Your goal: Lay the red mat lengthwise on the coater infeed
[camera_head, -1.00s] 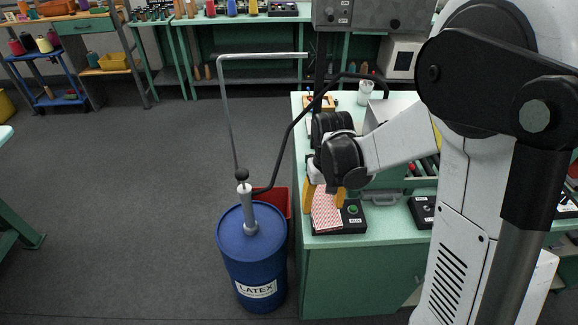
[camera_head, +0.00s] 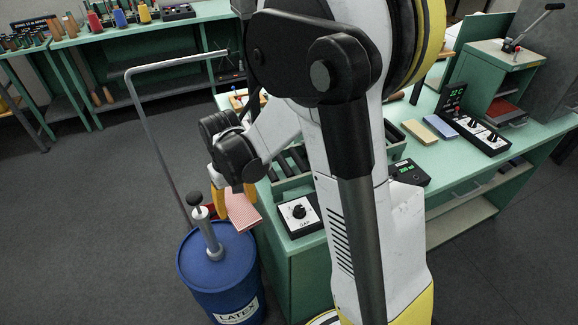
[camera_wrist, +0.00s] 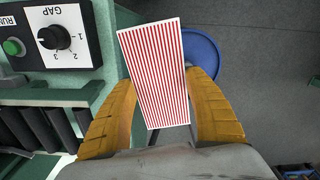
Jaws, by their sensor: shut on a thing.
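The red mat (camera_wrist: 155,65), a flat piece with red and white stripes, is between the two yellow fingers of my gripper (camera_wrist: 160,85) in the wrist view. My gripper is shut on it. In the head view the mat (camera_head: 241,211) hangs out from my gripper (camera_head: 233,190), past the bench's left edge and above the blue drum side. The coater's dark rollers (camera_head: 291,162) lie on the bench to the right of my gripper, partly hidden by my arm. They also show at the lower left of the wrist view (camera_wrist: 30,130). I cannot make out the infeed clearly.
A blue latex drum (camera_head: 215,265) with a bent pipe (camera_head: 150,115) stands left of the bench. A GAP dial box (camera_head: 299,213) sits at the bench's front edge. Tan and blue blocks (camera_head: 440,126) lie farther right. Open floor lies to the left.

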